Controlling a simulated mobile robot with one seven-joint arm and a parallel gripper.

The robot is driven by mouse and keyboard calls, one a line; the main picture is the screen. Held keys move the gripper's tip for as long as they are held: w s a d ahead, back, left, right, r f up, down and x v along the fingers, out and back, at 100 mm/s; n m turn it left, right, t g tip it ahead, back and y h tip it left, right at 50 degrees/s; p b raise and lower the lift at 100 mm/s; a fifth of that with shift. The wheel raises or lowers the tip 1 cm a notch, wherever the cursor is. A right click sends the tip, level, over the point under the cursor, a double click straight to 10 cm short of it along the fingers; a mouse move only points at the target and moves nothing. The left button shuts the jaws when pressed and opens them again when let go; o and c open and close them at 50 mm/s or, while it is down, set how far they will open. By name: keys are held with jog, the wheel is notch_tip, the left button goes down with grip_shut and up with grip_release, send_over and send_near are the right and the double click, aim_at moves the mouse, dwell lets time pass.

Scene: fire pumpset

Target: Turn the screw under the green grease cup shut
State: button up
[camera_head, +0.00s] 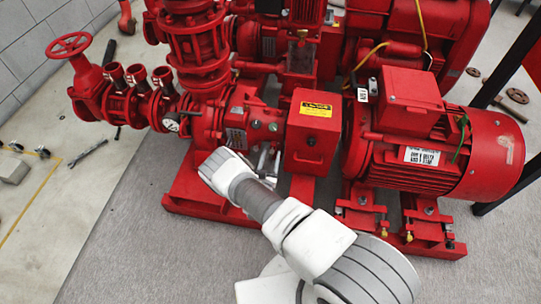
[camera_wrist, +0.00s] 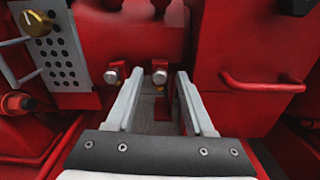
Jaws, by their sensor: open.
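In the head view, a small green spot, perhaps the green grease cup (camera_head: 273,127), sits on the red pump casing, just above my gripper (camera_head: 269,162). It is too small to make out a screw under it. No green cup shows in the wrist view. There, my gripper (camera_wrist: 160,78) is open and empty, its two grey fingers pointing at the red casing. A silver round-headed fitting (camera_wrist: 160,74) appears between the fingertips. A second silver fitting (camera_wrist: 110,76) is left of the left finger. Whether either is the screw, I cannot tell. I see no contact.
A red box with a handle (camera_wrist: 262,84) stands close right of my fingers. A perforated grey plate (camera_wrist: 60,60) with a brass knob (camera_wrist: 38,23) is at left. The red motor (camera_head: 440,150) is farther right. Grey floor (camera_head: 130,220) is clear at the front left.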

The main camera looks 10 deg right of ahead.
grip_shut()
jog(key=shift+m, duration=0.3)
jog(key=m+p, duration=0.1)
jog(key=m, duration=0.3)
jog(key=shift+m, duration=0.3)
jog(key=m+p, duration=0.1)
jog(key=m, duration=0.4)
jog(key=shift+p, duration=0.4)
jog(key=m+p, duration=0.1)
jog(key=m, duration=0.4)
jog(key=shift+p, duration=0.35)
jog(key=m, duration=0.4)
jog(key=shift+f+m+p, duration=0.1)
jog(key=shift+m+p, duration=0.2)
